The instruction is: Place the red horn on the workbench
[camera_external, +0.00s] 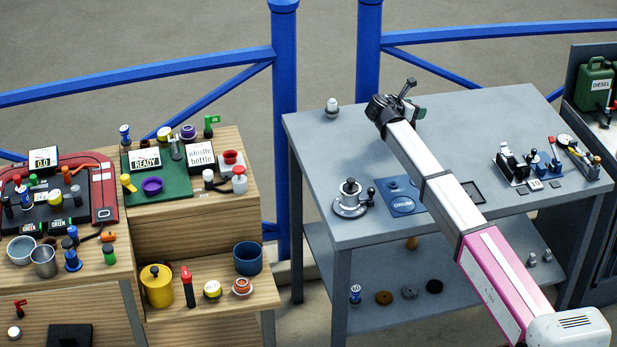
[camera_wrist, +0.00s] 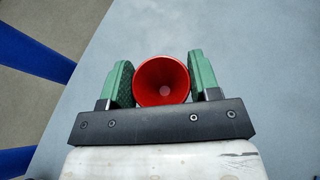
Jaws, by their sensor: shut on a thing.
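The red horn (camera_wrist: 162,81) is between the two green finger pads of my gripper (camera_wrist: 162,84) in the wrist view, its wide round mouth facing the camera. My gripper is shut on it. In the external view my gripper (camera_external: 411,106) is over the back middle part of the grey workbench (camera_external: 320,150); the horn is hidden there behind my arm and gripper. The grey top (camera_wrist: 250,50) fills the right of the wrist view beyond the horn. I cannot tell whether the horn touches the top.
A small white-topped item (camera_external: 332,106) stands at the back left of the bench. A round metal base with a knob (camera_external: 350,199) and a blue plate (camera_external: 401,196) lie in front. Tools (camera_external: 515,165) crowd the right side. The back right is clear. Blue rails (camera_external: 285,120) stand behind.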

